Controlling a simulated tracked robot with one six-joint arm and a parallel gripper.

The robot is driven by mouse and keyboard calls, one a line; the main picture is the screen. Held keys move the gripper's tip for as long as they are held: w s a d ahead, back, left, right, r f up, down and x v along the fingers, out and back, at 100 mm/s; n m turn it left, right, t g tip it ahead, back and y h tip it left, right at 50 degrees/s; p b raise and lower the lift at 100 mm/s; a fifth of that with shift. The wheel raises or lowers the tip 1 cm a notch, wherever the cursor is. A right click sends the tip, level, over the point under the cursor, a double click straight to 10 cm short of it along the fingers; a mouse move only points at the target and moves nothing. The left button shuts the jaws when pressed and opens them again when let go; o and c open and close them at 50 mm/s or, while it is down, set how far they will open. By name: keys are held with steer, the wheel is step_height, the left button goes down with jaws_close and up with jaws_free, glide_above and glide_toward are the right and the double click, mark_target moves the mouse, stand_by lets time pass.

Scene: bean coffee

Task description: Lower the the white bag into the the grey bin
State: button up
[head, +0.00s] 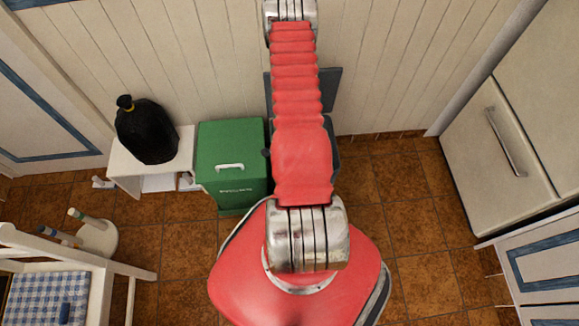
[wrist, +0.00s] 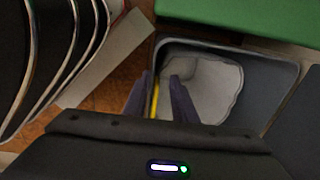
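The grey bin (wrist: 272,62) lies below my gripper (wrist: 161,78) in the wrist view, its rim a rounded rectangle. The white bag (wrist: 212,88) shows as a pale, uneven shape within the bin's outline, just right of my dark fingers. Its depth in the bin is unclear. A narrow yellow strip (wrist: 154,98) shows between the fingers, close to the left one. The fingers stand a little apart, and I cannot tell whether they grip the bag. In the head view my red arm hides the gripper, the bag and most of the bin. Dark grey edges (head: 332,85) show beside the arm.
A green bin (head: 230,163) stands directly left of the grey bin. A black bag (head: 147,132) with a yellow tie sits on a white stool or bench (head: 124,160) further left. The panelled wall (head: 400,60) is close behind. The tiled floor (head: 380,195) right of the arm is clear.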

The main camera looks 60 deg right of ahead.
step_height(320, 180, up, 14)
steer(key=shift+s+a+f, duration=0.15)
steer(key=shift+a, duration=0.05)
stand_by(0.9)
stand_by(0.6)
